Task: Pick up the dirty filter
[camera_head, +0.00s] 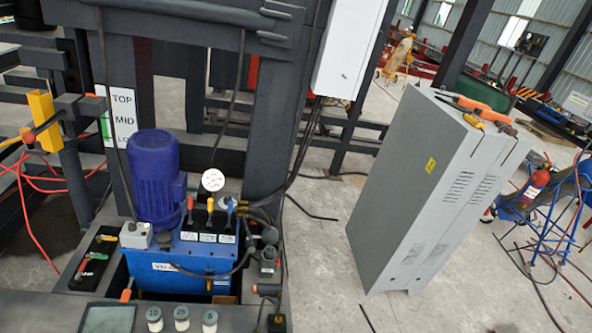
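I cannot pick out a dirty filter with certainty. My gripper is not in view.
A tall grey cabinet (410,190) stands at right with orange-handled tools (470,104) on top. Dark steel posts and a white box (348,45) rise behind the unit. Hoses and cables hang around it. Open concrete floor (322,235) lies between unit and cabinet.

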